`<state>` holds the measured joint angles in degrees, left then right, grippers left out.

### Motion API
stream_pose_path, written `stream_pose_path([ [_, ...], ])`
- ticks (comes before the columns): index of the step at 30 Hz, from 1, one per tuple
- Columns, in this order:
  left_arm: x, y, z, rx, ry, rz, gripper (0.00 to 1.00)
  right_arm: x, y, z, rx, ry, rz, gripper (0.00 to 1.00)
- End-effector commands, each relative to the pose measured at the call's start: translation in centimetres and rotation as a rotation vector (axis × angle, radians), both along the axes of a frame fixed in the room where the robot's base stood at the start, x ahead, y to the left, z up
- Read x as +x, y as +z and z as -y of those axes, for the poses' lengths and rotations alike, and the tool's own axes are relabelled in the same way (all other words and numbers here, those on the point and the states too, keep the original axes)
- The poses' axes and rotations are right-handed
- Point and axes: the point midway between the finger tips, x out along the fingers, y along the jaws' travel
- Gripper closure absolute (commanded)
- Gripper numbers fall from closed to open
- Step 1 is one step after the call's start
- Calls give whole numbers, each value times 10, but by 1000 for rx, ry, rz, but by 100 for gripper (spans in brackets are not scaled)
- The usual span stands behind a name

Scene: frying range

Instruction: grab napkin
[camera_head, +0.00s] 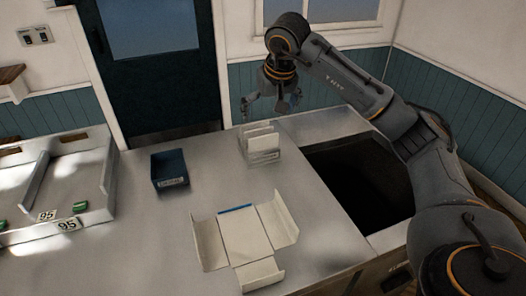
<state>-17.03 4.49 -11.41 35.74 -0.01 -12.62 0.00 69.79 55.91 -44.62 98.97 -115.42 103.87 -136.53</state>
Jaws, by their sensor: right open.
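A holder with white napkins (262,142) stands upright near the back edge of the metal counter. My right gripper (271,103) is above and just behind the napkin holder, fingers spread and pointing down, with nothing between them. It looks apart from the napkins, though the exact gap is hard to judge. My left gripper does not show.
An unfolded white carton (246,232) lies on the counter (180,235) at the front. A small dark blue box (169,170) stands left of the napkins. A dark recessed opening (360,180) is at right, under my right arm. A divided metal tray (95,185) with price tags is at left.

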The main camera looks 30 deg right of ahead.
Motion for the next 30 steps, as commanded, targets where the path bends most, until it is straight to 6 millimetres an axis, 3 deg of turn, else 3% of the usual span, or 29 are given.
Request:
stream_pose_path([
  [7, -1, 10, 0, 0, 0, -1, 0, 17, -42, 4, 1, 1, -5, 0],
  [14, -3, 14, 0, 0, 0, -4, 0, 23, -57, 6, 0, 1, -2, 0],
  [24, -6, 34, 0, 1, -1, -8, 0, 38, -98, 11, 0, 1, -2, 0],
  [30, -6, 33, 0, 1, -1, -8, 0, 39, -103, 11, 1, 1, 0, 0],
])
